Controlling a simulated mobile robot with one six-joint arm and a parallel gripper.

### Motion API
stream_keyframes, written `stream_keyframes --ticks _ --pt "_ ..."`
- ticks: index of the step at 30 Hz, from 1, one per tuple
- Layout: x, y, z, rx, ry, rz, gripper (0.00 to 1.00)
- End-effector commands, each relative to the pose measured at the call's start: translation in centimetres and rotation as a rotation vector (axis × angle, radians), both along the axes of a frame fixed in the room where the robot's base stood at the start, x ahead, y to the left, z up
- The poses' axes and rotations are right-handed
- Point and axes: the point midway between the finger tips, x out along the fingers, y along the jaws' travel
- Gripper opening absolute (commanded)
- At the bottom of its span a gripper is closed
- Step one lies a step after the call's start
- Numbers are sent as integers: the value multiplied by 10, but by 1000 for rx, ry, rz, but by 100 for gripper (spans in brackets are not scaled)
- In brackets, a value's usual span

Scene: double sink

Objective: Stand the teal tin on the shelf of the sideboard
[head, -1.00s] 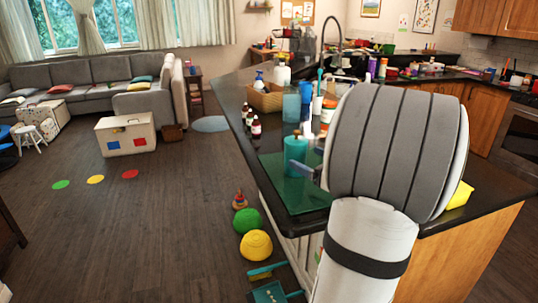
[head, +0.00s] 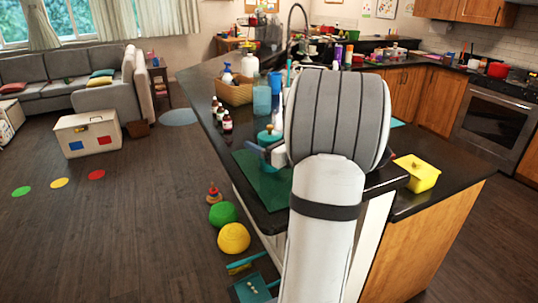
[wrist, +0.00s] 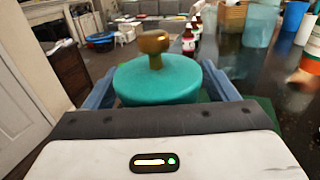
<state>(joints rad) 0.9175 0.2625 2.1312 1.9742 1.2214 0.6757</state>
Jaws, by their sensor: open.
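The teal tin (wrist: 157,82) has a round lid with a brown-gold knob and stands upright on the green mat (head: 262,178) near the counter's edge. In the head view the tin (head: 267,136) is partly hidden by my gripper and arm. My gripper (wrist: 158,88) is open, with one blue finger on each side of the tin. I cannot tell whether the fingers touch it. I cannot make out the sideboard and its shelf for certain in these views.
Brown bottles (head: 227,121), a wicker basket (head: 235,91) and a translucent blue cup (head: 262,99) stand behind the tin. A yellow box (head: 416,173) is on the counter at right. A yellow ball (head: 233,238) and a green ball (head: 222,213) lie on the floor. Open floor is at left.

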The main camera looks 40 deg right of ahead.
Motion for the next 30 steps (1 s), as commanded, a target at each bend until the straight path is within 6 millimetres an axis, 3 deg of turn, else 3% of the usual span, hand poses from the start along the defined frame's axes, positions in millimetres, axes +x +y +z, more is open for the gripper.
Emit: stream_keyframes --ticks 20,26,30 --pt "0 1 0 0 -1 2 26" --pt "0 1 2 -1 -1 3 25" --pt "0 1 17 -4 -5 3 25"
